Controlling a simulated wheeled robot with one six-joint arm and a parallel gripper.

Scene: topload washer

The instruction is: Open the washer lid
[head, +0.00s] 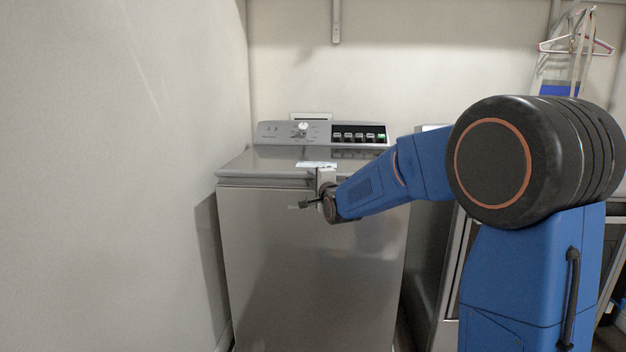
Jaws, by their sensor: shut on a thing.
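The washer (310,265) is a grey topload machine against the back wall. Its lid (265,160) lies flat and looks closed on top, in front of the control panel (320,133). My gripper (322,173) is at the lid's front edge, near the middle of the washer's width. It is shut on the lid's edge. The fingertips are small here, and my wrist hides part of the front edge and the front panel.
A wall (120,170) stands close along the washer's left side. Another appliance stands close to the right, partly behind my arm. Pink and white hangers (577,46) hang at the upper right.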

